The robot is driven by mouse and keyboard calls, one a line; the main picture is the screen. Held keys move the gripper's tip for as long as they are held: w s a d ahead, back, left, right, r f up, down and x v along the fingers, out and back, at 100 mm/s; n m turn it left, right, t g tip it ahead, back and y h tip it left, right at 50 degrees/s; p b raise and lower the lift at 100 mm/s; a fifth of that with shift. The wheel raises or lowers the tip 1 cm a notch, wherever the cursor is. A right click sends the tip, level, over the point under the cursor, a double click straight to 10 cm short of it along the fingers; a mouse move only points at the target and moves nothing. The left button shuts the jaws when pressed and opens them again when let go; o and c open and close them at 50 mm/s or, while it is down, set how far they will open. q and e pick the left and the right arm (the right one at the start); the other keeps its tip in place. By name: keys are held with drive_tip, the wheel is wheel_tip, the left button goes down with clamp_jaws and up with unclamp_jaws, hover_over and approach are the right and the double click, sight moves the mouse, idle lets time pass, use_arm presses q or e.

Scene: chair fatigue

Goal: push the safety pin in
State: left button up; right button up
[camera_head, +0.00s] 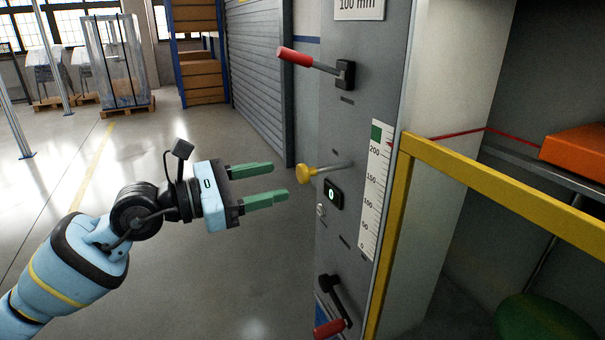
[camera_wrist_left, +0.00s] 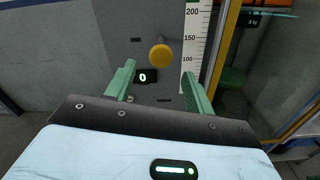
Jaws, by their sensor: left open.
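The safety pin has a yellow knob (camera_head: 306,174) on a metal rod that sticks out from the grey machine panel (camera_head: 340,120). In the left wrist view the yellow knob (camera_wrist_left: 161,56) shows ahead of the fingers, a little above the midline between them. My left gripper (camera_head: 281,182) is open and empty, with green fingers apart and pointing at the panel. Its fingertips are just left of the knob and do not appear to touch it. It also shows in the left wrist view (camera_wrist_left: 159,80). My right gripper is not in view.
A red-handled lever (camera_head: 295,56) sits above the pin and another red handle (camera_head: 329,328) below. A small display (camera_head: 333,195) reading 0 and a white scale (camera_head: 376,190) are beside the pin. A yellow guard frame (camera_head: 500,185) stands at right. The floor at left is open.

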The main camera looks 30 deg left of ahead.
sight(299, 176)
use_arm(q)
drive_tip(key=p+x, duration=0.1)
drive_tip(key=x, duration=0.4)
drive_tip(key=shift+w+d+r, duration=0.15)
drive_tip(key=shift+w+d, duration=0.1)
drive_tip(key=shift+w+d+p, duration=0.35)
drive_tip(key=shift+w+d, duration=0.05)
drive_tip(key=shift+w, duration=0.1)
drive_tip(key=shift+c, duration=0.3)
